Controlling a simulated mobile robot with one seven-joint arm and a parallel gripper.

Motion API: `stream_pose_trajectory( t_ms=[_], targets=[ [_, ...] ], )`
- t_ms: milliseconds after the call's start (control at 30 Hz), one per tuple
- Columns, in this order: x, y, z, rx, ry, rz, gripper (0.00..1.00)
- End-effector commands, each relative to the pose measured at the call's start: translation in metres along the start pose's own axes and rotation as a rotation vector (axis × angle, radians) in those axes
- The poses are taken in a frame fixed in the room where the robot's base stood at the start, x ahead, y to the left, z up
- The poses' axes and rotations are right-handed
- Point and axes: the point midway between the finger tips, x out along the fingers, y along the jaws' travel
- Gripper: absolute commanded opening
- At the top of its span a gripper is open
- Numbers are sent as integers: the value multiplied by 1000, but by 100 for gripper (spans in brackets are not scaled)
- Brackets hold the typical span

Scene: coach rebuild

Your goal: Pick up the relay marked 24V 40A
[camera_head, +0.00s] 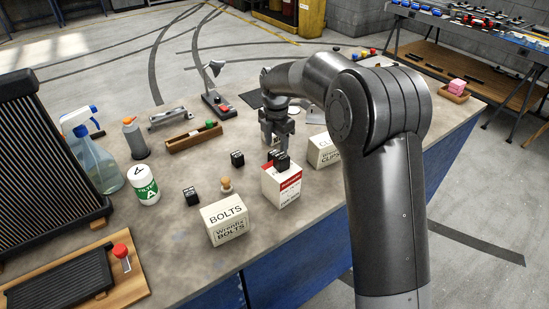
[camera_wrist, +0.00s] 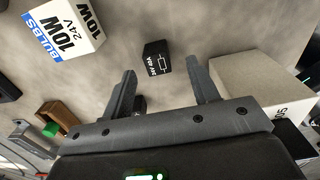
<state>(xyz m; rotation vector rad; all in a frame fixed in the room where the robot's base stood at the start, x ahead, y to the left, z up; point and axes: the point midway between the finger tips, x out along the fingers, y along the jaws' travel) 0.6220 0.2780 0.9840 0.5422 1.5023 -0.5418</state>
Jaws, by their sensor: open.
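My gripper (camera_head: 276,143) points down over the workbench, behind a red and white box, with its fingers apart. In the wrist view my gripper (camera_wrist: 162,71) is open and empty. A small black relay (camera_wrist: 157,58) sits just beyond and between the fingertips, apart from both. Its small white print appears to read 24V 40A, beside a symbol. Another dark object (camera_wrist: 139,103) shows by the left finger, partly hidden.
A bulbs box (camera_wrist: 66,30) and a pale box (camera_wrist: 258,78) flank the relay in the wrist view. A spray bottle (camera_head: 91,155) stands left.

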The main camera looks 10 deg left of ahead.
Motion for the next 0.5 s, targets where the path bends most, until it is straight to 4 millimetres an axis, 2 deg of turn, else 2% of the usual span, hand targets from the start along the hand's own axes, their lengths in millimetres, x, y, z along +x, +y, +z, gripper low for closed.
stream_pose_trajectory(
  t_ms=[300,500],
  targets=[
    [43,4,-3,0,0,-1,55],
    [45,4,-2,0,0,0,55]
  ],
)
